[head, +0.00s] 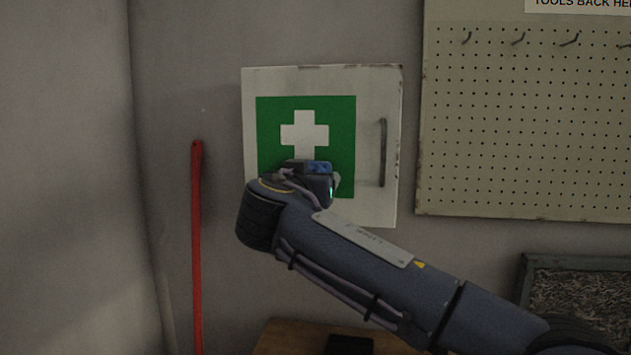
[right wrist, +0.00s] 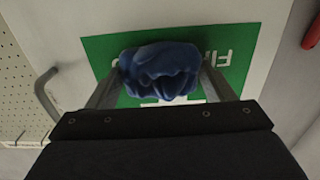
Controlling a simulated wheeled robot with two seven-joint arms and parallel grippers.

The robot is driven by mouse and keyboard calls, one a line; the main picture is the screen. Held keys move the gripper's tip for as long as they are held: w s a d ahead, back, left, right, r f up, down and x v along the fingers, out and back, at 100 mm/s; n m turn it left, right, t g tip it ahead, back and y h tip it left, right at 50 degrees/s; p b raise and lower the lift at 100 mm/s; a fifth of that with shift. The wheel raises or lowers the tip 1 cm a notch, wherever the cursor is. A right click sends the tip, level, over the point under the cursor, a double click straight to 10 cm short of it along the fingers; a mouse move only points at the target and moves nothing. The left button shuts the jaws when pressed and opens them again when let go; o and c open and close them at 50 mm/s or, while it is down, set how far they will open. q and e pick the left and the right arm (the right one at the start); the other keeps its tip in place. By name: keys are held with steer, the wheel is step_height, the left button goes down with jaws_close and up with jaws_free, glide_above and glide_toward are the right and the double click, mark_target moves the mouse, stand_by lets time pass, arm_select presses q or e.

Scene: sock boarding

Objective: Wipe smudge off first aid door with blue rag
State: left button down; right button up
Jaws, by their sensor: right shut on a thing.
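The first aid door (head: 379,85) is a white panel on the wall, with a green sign (head: 270,120) bearing a white cross and a grey handle (head: 383,152) on its right side. My right arm reaches up across its lower part. My right gripper (right wrist: 160,82) is shut on the blue rag (right wrist: 160,68), which is bunched between the fingertips in front of the green sign. A bit of the rag also shows in the head view (head: 318,167). Whether the rag touches the door I cannot tell. I see no smudge; the arm and rag hide part of the sign. My left gripper is not in view.
A pegboard (head: 520,130) with hooks hangs to the right of the door. A red pole (head: 197,240) stands against the wall to the left. A wooden surface (head: 280,340) lies below, and a framed tray-like thing (head: 575,262) is at the lower right.

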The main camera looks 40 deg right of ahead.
steer(key=w+a, duration=0.4)
steer(key=w, duration=0.1)
steer(key=shift+w+a, duration=0.35)
steer(key=shift+w, duration=0.05)
stand_by(0.3)
steer(key=shift+r, duration=0.2)
steer(key=shift+s+d, duration=0.1)
